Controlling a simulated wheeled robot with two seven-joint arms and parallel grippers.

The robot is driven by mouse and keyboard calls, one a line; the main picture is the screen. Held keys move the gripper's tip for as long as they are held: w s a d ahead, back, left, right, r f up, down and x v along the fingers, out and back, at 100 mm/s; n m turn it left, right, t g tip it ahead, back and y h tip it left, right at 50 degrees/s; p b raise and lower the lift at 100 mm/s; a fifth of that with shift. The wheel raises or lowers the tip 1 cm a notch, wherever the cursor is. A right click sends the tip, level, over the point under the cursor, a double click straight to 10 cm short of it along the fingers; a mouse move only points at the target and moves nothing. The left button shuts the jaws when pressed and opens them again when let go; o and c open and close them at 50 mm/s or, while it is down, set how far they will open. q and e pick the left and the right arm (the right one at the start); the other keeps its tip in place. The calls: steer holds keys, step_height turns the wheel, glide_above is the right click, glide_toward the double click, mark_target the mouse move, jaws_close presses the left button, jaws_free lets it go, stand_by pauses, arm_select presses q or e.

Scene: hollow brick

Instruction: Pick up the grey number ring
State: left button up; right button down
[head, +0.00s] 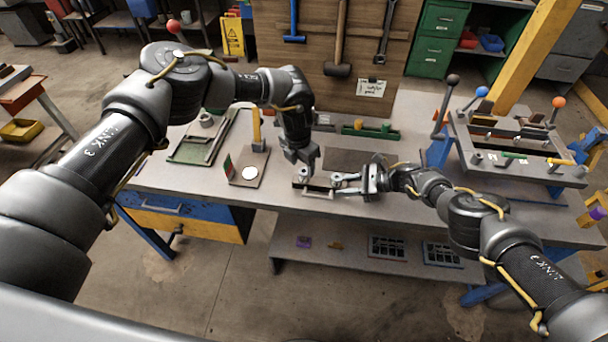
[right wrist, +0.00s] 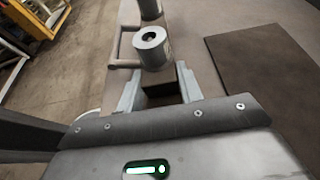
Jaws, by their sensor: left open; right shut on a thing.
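Two grey metal rings stand on a narrow brown holder (right wrist: 160,86) on the bench. The nearer grey ring (right wrist: 150,46) has a dark hole in its top; the other ring (right wrist: 151,8) is cut by the top edge of the right wrist view. I cannot read a number on either. My right gripper (right wrist: 159,88) is shut on the brown holder's end, just beside the nearer ring. In the head view my right gripper (head: 344,185) comes in from the right. My left gripper (head: 304,163) points down, open, at the holder's left ring; its fingertips are partly hidden.
A lever frame (head: 520,155) stands at right.

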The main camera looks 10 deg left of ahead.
mark_target(303, 173)
arm_select(q)
steer(key=f, duration=0.4)
steer(key=shift+w+d+f, duration=0.15)
steer(key=shift+w+f, duration=0.05)
steer(key=shift+w, duration=0.05)
steer(key=c, duration=1.1)
step_height(303, 173, up, 10)
arm_select(e)
steer(key=c, duration=0.8)
jaws_free()
steer(key=shift+c, duration=0.2)
steer(key=shift+d, duration=0.1)
steer(key=shift+v, duration=3.65)
